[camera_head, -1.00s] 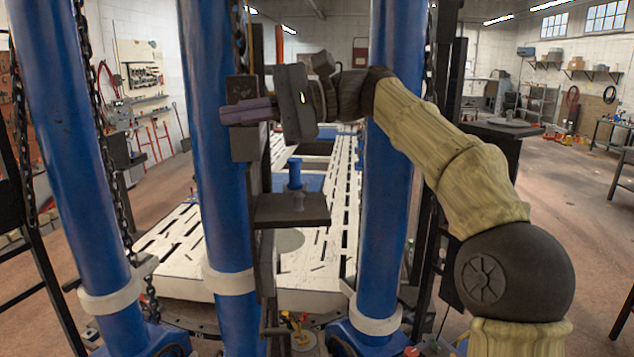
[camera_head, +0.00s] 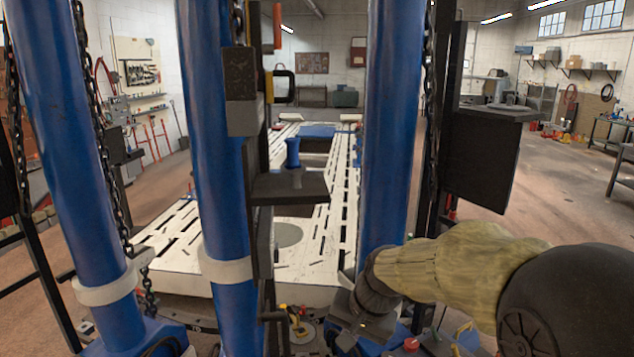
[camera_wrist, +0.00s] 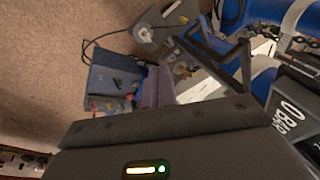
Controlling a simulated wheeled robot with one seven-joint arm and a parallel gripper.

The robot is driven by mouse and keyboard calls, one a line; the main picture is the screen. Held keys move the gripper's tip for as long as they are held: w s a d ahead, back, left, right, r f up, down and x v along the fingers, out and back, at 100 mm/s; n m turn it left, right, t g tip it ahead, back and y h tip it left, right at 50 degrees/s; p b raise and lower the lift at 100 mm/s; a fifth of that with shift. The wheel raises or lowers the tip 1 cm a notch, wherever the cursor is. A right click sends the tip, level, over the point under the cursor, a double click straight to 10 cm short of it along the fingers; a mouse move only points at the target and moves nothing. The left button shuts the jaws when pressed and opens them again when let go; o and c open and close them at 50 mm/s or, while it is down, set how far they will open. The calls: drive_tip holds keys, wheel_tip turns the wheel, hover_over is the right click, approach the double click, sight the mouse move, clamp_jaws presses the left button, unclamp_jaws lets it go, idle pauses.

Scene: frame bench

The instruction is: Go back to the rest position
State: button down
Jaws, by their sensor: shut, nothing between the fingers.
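My gripper (camera_wrist: 157,86) shows in the wrist view as closed purple-grey fingers with nothing between them. It points down toward the floor area, with a blue bin-like object behind it. In the head view my arm comes in from the lower right, bent low, and its dark wrist end is in front of the foot of the right blue post. The fingertips are hard to make out there. The gripper is apart from the upper fixtures on the middle post.
Blue posts (camera_head: 395,130) with hanging chains stand close in front. A white slotted bench (camera_head: 190,235) lies behind. A dark panel (camera_head: 482,160) stands at right.

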drive_tip(key=s+d+f+n+h+b, duration=0.1)
drive_tip(key=s+d+f+n+h, duration=0.2)
drive_tip(key=s+d+f, duration=0.6)
drive_tip(key=s+f, duration=0.1)
drive_tip(key=s, duration=0.2)
drive_tip(key=shift+d+f+n+b, duration=0.3)
drive_tip(key=shift+f+b, duration=0.05)
drive_tip(key=shift+f, duration=0.05)
